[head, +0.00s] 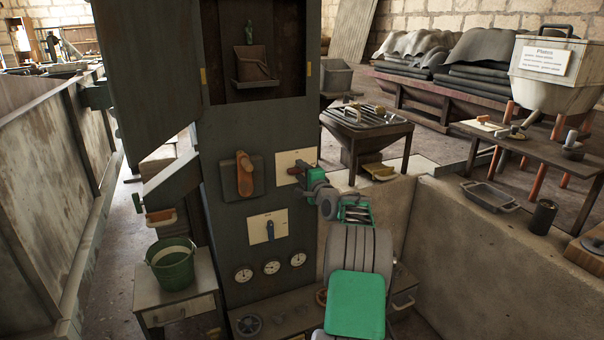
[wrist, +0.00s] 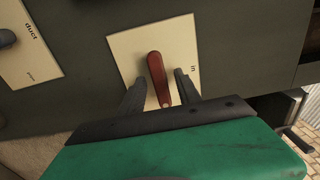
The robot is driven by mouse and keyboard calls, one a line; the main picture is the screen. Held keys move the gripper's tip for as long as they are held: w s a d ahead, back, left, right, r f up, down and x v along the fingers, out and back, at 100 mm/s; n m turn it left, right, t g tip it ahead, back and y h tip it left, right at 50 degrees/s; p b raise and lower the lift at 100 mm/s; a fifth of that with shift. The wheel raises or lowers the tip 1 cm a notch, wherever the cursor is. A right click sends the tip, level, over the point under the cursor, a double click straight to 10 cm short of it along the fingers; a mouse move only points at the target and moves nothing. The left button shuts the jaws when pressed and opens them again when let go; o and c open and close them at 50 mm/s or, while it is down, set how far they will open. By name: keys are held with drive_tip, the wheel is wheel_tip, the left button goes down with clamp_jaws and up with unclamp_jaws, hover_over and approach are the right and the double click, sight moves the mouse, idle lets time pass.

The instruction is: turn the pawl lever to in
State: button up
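The pawl lever (wrist: 158,75) is a red-brown handle on a cream plate (wrist: 125,43). The word "in" is printed at the plate's right side in the wrist view. The lever lies nearly upright in that picture, tilted slightly, not pointing at the word. My gripper (wrist: 159,84) is open, one dark finger on each side of the lever, with small gaps visible. In the head view the cream plate (head: 304,155) is on the dark cabinet front, and my gripper (head: 300,172) is in front of it, hiding the lever.
A second cream plate, marked "duct" (wrist: 28,42), has a dark handle; in the head view it is below (head: 282,222). A brown lever (head: 245,175) is to the left. Gauges (head: 272,267) sit lower. A low wall (head: 455,235) stands right of my arm.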

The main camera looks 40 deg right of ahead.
drive_tip(key=shift+c, duration=0.6)
clamp_jaws()
drive_tip(key=shift+f, duration=0.1)
drive_tip(key=n+b, duration=0.4)
drive_tip(key=shift+f, duration=0.2)
drive_tip(key=n+b, duration=0.3)
drive_tip(key=n, duration=0.2)
drive_tip(key=shift+b, duration=0.35)
drive_tip(key=n+b, duration=0.3)
drive_tip(key=n, duration=0.1)
drive_tip(key=shift+n, duration=0.3)
drive_tip(key=shift+r+n+b, duration=0.2)
drive_tip(key=shift+n+b, duration=1.05)
drive_tip(key=shift+n, duration=0.85)
